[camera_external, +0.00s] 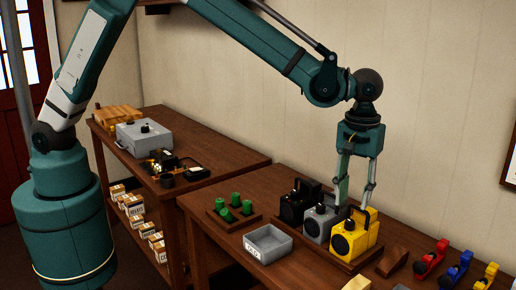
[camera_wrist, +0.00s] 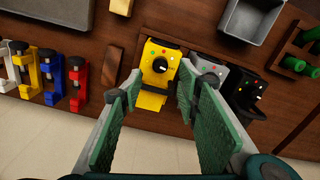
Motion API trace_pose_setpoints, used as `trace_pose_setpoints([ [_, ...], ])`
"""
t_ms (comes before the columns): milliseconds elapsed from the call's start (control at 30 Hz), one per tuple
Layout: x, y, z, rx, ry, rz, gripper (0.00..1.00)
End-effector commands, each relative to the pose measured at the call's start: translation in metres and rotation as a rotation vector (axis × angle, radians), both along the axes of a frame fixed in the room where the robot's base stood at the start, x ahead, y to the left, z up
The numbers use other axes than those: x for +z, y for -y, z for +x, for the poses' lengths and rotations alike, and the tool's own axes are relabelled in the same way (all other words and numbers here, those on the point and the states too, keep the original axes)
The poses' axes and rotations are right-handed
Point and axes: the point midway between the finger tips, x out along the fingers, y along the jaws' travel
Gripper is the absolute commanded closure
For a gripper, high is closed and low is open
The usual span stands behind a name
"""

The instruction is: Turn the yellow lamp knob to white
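The yellow lamp (camera_external: 349,241) stands at the right end of a row of lamps on a wooden tray. In the wrist view the yellow lamp (camera_wrist: 157,98) shows from above, with a round black knob (camera_wrist: 159,66) on its top face. Small coloured dots sit around the knob; which one its pale mark points at is too small to tell. My gripper (camera_external: 354,199) points down over the lamp. In the wrist view my gripper (camera_wrist: 158,88) is open, one finger on each side of the lamp, with nothing held. Whether a fingertip touches the lamp cannot be told.
A grey lamp (camera_external: 317,224) and a black lamp (camera_external: 292,207) stand close beside the yellow one. A grey bin (camera_external: 267,244) and a rack of green cylinders (camera_external: 221,213) are to the left. A wooden block (camera_external: 392,261) and red, blue and yellow clamp-like items (camera_external: 430,258) are to the right.

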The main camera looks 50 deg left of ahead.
Motion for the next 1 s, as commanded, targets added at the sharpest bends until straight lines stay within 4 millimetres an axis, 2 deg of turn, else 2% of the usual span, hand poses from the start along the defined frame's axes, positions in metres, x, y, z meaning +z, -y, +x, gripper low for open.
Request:
trace_pose_setpoints([
  [267,-0.012,0.0,0.0,0.0,0.0,0.0,0.67],
  [700,-0.061,0.0,0.0,0.0,0.0,0.0,0.67],
  [1000,-0.077,0.0,0.0,0.0,0.0,0.0,0.67],
])
